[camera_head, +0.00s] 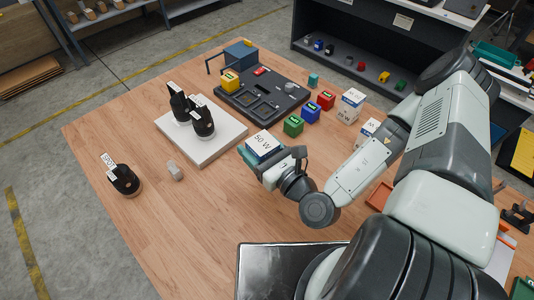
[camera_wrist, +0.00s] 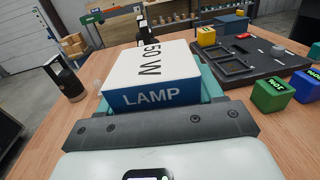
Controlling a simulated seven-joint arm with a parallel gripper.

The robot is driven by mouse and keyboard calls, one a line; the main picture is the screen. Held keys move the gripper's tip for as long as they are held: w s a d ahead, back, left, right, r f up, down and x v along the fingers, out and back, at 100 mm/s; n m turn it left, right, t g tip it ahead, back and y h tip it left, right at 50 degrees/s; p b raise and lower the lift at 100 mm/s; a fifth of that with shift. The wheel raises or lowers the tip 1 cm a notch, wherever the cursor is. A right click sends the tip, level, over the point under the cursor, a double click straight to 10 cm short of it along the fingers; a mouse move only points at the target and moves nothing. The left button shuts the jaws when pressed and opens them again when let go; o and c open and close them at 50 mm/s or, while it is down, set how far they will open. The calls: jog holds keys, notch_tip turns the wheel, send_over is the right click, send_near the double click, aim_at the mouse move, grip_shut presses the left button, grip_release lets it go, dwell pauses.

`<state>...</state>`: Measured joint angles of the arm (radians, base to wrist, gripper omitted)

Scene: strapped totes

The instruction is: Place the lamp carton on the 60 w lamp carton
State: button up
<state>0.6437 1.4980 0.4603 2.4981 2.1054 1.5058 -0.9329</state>
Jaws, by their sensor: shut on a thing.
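A white and blue lamp carton (camera_head: 263,144) marked 50 W is held in my gripper (camera_head: 268,158), label side up. In the wrist view the carton (camera_wrist: 150,72) sits level between the teal fingers, with LAMP on its blue near side. The gripper is shut on it; its height above the table is hard to tell. A similar white and blue carton (camera_head: 350,106) stands upright to the right, apart from the gripper. Another white carton (camera_head: 367,131) is partly hidden behind my arm. Their wattage print is too small to read surely, so I cannot tell which is the 60 W one.
Green (camera_head: 293,125), blue (camera_head: 310,113) and red (camera_head: 326,100) cubes lie between gripper and standing carton. A black tray (camera_head: 235,107) carries a yellow block (camera_head: 230,82). A white board (camera_head: 226,134) bears black strapped items (camera_head: 203,123). Bare wood lies at front left.

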jog(key=shift+r, duration=0.6)
jog(key=w+d+r+m+t+h, duration=0.1)
jog(key=w+d+r+m+h, duration=0.2)
jog(key=d, duration=0.8)
jog(key=w+d+r+m+t+h, duration=0.2)
jog(key=w+d+r+h, duration=0.3)
jog(key=d, duration=0.6)
jog(key=w+d+r+m+t+h, duration=0.1)
jog(key=w+d+r+m+h, duration=0.3)
jog(key=d, duration=0.7)
jog(key=n+y, duration=0.1)
send_over(374, 123)
notch_tip(374, 123, down, 6)
jog(key=f, duration=0.1)
jog(key=shift+w+f, duration=0.1)
jog(key=shift+f, duration=2)
jog(key=shift+f, duration=0.1)
jog(key=o, duration=1.1)
